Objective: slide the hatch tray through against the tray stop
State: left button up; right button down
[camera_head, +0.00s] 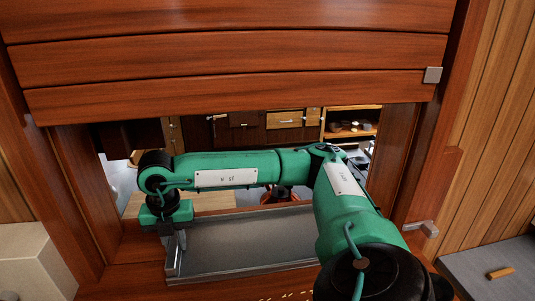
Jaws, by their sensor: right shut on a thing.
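The hatch tray (235,262) is a shallow grey metal tray lying in the hatch opening. Its right end is hidden behind my green right arm. My right gripper (174,262) points down at the tray's left end and is shut on the wall there. My right arm comes in from the lower right and bends across the opening to the left. My left gripper is not in view. I cannot make out the tray stop with certainty; part of the far side is hidden by my arm.
A wooden slatted shutter (230,60) hangs above the opening. Dark wooden jambs (85,200) bound it on both sides. A metal bracket (422,228) sits at the lower right. A pale wooden surface (215,202) and a shelf (352,132) lie beyond the hatch.

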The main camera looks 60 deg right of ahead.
jog(key=shift+w+d+r, duration=0.1)
jog(key=shift+r, duration=0.05)
dwell(0.5)
jog(key=c, duration=1.2)
grip_release()
jog(key=shift+o, duration=0.2)
jog(key=shift+r+b, duration=0.15)
jog(key=shift+b, duration=0.2)
notch_tip(320, 180, up, 6)
jog(key=shift+r+b, duration=0.1)
jog(key=shift+b, duration=0.75)
jog(key=shift+r, duration=0.4)
jog(key=shift+f, duration=0.1)
